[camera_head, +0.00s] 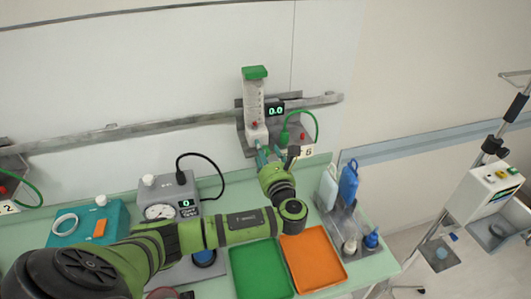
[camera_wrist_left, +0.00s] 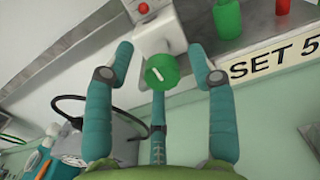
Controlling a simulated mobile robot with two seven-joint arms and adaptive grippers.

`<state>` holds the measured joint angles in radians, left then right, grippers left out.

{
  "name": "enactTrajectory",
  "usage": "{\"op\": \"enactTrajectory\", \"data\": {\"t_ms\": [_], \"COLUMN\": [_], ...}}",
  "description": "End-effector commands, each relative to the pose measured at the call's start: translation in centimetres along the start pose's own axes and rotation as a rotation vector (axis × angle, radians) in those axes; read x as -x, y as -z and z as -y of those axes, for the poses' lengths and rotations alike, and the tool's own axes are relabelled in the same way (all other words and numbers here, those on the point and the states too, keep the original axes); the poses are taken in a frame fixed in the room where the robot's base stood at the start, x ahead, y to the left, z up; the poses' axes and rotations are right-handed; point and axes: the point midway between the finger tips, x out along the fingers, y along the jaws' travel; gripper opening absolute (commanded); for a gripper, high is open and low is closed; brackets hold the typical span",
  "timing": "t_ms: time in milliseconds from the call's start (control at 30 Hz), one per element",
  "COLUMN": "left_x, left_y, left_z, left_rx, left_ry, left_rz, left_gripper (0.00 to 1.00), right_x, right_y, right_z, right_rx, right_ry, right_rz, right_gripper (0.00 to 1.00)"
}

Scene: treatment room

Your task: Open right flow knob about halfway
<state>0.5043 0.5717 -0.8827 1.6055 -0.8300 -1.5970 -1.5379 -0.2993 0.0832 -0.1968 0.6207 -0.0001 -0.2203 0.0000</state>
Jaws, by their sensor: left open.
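The flow knob (camera_wrist_left: 161,71) is a round green knob with a white mark, on the front of a white flow meter body (camera_wrist_left: 160,33). In the head view the flow meter (camera_head: 254,108) is a clear upright tube with a green top. The small display (camera_head: 276,111) beside it reads 0.0. My left gripper (camera_head: 274,154) is just below the flow meter. In the left wrist view my left gripper (camera_wrist_left: 159,58) is open, with teal fingers on either side of the knob and visible gaps to it. The knob is not clear in the head view. My right gripper is not in view.
A grey gauge box (camera_head: 170,200), a green tray (camera_head: 262,270), an orange tray (camera_head: 313,262) and bottles (camera_head: 348,182) occupy the counter below.

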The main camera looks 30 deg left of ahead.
Motion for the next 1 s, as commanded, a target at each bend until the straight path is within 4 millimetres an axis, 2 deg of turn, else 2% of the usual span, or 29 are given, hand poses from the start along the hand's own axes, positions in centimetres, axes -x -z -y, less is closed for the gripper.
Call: {"op": "enactTrajectory", "data": {"t_ms": [67,167,200,233,667,1000], "left_x": [0.0,0.0,0.0,0.0,0.0,0.0], "left_y": [0.0,0.0,0.0,0.0,-0.1,-0.1], "left_z": [0.0,0.0,0.0,0.0,0.0,-0.1], "left_rx": [0.0,0.0,0.0,0.0,0.058,0.307], "left_ry": [0.0,0.0,0.0,0.0,0.001,0.0], "left_rz": [0.0,0.0,0.0,0.0,0.004,0.006], "left_gripper": [0.57,0.21,0.05,0.02,0.01,0.01], "right_x": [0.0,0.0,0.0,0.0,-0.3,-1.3], "right_y": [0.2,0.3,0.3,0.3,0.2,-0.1], "right_z": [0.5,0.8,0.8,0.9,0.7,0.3], "right_rx": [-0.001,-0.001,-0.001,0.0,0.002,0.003], "right_ry": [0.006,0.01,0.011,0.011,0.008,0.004], "right_rz": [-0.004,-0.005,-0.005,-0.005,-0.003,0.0], "right_gripper": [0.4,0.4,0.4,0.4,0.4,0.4]}}
